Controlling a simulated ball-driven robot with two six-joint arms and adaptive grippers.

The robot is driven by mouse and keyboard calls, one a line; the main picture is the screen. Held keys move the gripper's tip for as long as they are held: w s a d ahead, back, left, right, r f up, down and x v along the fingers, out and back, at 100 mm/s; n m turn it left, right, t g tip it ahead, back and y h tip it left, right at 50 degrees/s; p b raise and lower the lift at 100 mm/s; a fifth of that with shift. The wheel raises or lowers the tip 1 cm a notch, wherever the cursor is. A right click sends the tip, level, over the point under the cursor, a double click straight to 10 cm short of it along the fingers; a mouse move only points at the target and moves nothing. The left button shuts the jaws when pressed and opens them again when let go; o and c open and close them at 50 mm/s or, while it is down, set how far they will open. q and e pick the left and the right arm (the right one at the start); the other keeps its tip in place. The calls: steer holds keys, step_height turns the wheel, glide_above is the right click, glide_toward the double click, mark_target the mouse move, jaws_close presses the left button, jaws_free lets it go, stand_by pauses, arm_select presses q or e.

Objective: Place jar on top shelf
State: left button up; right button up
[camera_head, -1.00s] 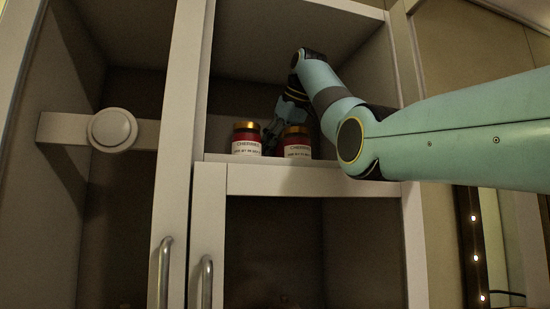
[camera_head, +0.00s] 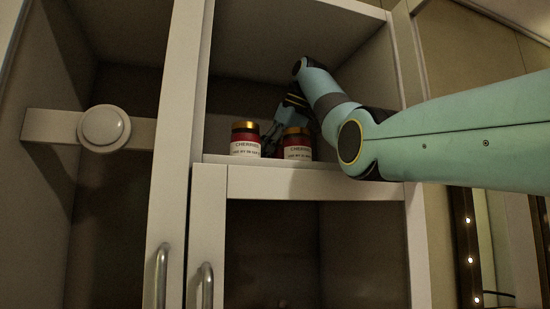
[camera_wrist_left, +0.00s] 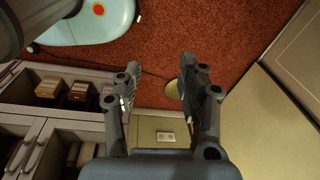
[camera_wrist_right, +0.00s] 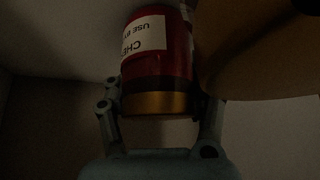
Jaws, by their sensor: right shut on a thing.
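Two red cherry jars with gold lids and white labels are in the upper cabinet compartment in the head view, a left jar (camera_head: 246,141) and a right jar (camera_head: 297,146). Both are upright, side by side at the shelf (camera_head: 310,179). My right gripper (camera_head: 279,127) reaches in from the right, partly hidden behind and between the jars. In the right wrist view a jar (camera_wrist_right: 158,65) sits between its fingers (camera_wrist_right: 160,110), lid towards the palm; it appears to be the right jar. Whether its base touches the shelf is unclear. My left gripper (camera_wrist_left: 155,90) is open and empty.
A vertical cabinet post (camera_head: 180,110) borders the compartment on the left, and the right wall (camera_head: 388,75) is close to my arm. A large brown curved shape (camera_wrist_right: 255,45) is close in the right wrist view.

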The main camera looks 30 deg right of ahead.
steer(key=o, duration=1.4)
steer(key=shift+s, duration=0.1)
arm_select(q)
steer(key=shift+w, duration=0.6)
arm_select(e)
steer(key=shift+s+r, duration=0.1)
steer(key=shift+r, duration=0.15)
steer(key=b+v, duration=0.2)
steer(key=v, duration=0.4)
steer(key=shift+s+r+b, duration=0.1)
steer(key=shift+s+b, duration=0.05)
steer(key=shift+b, duration=0.25)
arm_select(q)
steer(key=f, duration=0.3)
steer(key=shift+s+d, duration=0.15)
steer(key=shift+s, duration=0.1)
arm_select(e)
steer(key=shift+s+d+r, duration=0.1)
steer(key=shift+r, duration=0.25)
